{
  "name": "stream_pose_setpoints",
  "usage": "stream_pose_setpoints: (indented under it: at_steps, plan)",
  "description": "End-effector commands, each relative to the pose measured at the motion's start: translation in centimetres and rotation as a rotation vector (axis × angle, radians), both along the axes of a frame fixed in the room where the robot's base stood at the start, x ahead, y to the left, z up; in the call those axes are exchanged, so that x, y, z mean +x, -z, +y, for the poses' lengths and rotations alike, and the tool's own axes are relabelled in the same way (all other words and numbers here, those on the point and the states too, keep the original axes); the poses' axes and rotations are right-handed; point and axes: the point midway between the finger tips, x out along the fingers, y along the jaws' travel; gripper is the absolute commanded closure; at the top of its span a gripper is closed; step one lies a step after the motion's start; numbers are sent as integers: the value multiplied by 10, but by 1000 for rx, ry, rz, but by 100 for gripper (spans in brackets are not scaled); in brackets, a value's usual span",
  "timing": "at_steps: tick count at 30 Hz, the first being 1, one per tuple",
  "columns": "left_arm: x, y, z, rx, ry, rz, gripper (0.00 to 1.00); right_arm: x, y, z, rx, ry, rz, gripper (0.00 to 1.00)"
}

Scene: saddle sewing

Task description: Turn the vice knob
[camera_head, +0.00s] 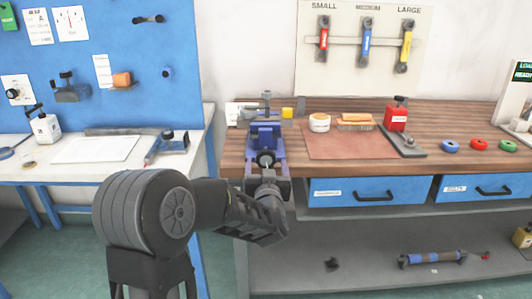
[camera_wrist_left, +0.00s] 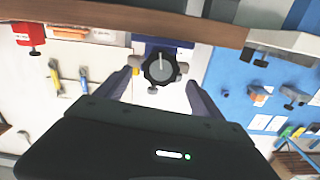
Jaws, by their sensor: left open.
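The blue vice (camera_head: 266,136) is mounted at the left front edge of the wooden bench. Its dark round knob (camera_head: 265,160) faces me, just above my left gripper in the head view. In the left wrist view the black scalloped knob (camera_wrist_left: 160,67), with a pale line on its face, sits between and beyond the two fingers. My left gripper (camera_wrist_left: 158,88) is open, with a finger on each side of the knob and a visible gap to each. I cannot tell how far the fingertips reach past the knob. My right gripper is not in view.
The wooden bench (camera_head: 465,160) carries a brown mat (camera_head: 350,147), a red bottle (camera_head: 396,117) and several coloured rings to the right. Blue drawers (camera_head: 366,191) are below its edge. A white table (camera_head: 60,172) stands to the left.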

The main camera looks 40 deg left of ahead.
Motion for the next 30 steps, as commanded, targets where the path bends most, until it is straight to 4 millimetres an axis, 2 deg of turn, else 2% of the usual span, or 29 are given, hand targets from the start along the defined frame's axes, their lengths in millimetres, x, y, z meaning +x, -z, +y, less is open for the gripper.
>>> stream_pose_setpoints:
  at_steps: [15, 25, 30]
  plan:
    - [54, 1, 41, 0, 0, 1, 22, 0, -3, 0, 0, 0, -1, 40]
    - [58, 0, 44, 0, 1, 0, 22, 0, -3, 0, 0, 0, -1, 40]
    - [58, 0, 44, 0, 1, 0, 35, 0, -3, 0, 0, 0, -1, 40]
